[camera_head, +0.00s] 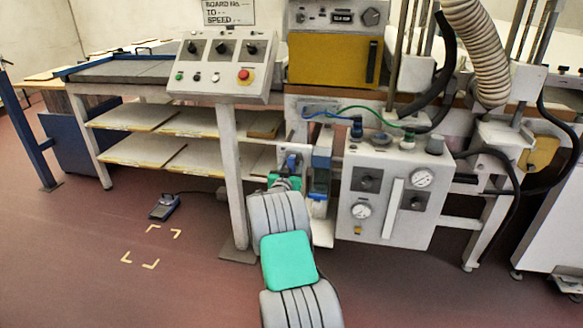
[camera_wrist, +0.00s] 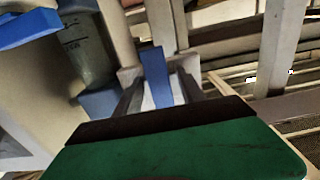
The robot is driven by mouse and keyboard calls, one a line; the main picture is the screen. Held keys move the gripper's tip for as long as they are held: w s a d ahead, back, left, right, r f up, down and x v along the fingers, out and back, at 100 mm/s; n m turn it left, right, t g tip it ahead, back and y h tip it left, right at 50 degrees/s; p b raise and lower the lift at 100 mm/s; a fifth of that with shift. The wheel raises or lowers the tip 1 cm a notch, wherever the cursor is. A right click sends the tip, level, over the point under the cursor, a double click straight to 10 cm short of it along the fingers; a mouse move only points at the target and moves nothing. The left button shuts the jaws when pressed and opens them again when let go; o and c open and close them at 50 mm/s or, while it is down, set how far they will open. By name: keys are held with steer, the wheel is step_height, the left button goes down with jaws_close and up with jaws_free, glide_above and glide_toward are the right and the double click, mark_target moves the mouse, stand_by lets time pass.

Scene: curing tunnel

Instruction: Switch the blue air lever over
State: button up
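The blue air lever (camera_wrist: 155,76) stands upright between my fingers in the wrist view. My gripper (camera_wrist: 157,72) has one finger on each side of it, with little or no visible gap at the tips. I cannot tell whether the fingers press on it. In the head view my gripper (camera_head: 292,164) is beside the left side of the grey air panel (camera_head: 385,195), by a narrow white plate. A small blue part shows there, and my wrist hides much of the area.
A blue upright block (camera_head: 321,162) is just right of my gripper. The white post (camera_head: 233,180) of the control box (camera_head: 222,68) stands close on the left. Shelves (camera_head: 185,122) are behind.

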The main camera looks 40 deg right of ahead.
jaws_close()
stand_by(1.2)
